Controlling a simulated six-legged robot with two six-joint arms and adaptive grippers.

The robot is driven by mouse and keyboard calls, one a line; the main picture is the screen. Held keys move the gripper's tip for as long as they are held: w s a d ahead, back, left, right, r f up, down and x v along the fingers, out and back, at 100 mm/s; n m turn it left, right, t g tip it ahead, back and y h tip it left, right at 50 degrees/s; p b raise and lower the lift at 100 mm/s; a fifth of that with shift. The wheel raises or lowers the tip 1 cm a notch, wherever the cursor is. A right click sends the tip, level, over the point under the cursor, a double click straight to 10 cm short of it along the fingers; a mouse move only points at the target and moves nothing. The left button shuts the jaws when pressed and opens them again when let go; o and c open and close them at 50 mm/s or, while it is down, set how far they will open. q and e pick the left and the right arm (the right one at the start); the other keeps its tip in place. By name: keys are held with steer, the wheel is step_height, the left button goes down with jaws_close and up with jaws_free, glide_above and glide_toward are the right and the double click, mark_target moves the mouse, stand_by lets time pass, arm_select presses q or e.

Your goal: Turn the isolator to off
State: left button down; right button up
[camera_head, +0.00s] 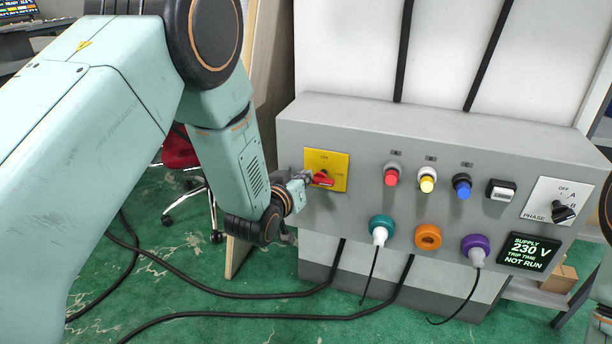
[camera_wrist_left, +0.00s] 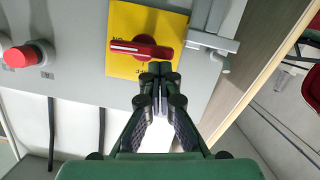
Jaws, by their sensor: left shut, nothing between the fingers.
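The isolator is a red rotary handle (camera_head: 323,180) on a yellow plate (camera_head: 340,160) at the left of the grey panel front. In the left wrist view the red handle (camera_wrist_left: 140,48) lies across the yellow plate (camera_wrist_left: 125,66), with a white line along it; the plate's lettering is too small to read surely. My left gripper (camera_head: 304,177) is beside the handle's left side in the head view. In the left wrist view the gripper (camera_wrist_left: 160,70) is shut and empty, its tips right by the handle; I cannot tell whether they touch. My right gripper is out of view.
The panel carries red (camera_head: 391,175), yellow (camera_head: 427,180) and blue (camera_head: 462,186) buttons, sockets with plugged cables, a phase selector (camera_head: 563,211) and a display (camera_head: 528,252) reading 230 V, NOT RUN. A grey hasp (camera_wrist_left: 212,42) sits beside the plate. Black cables cross the green floor.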

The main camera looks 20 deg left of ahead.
arm_select(q)
steer(key=f+n, duration=0.1)
steer(key=n, duration=0.1)
steer(key=n+h+p, duration=0.1)
steer(key=n, duration=0.1)
steer(key=a+f+n+h, duration=0.1)
steer(key=n, duration=0.1)
steer(key=shift+f+n+t+p, duration=0.3)
steer(key=shift+f+t, duration=0.05)
steer(key=shift+t, duration=0.05)
steer(key=shift+f, duration=0.1)
stand_by(0.5)
stand_by(0.4)
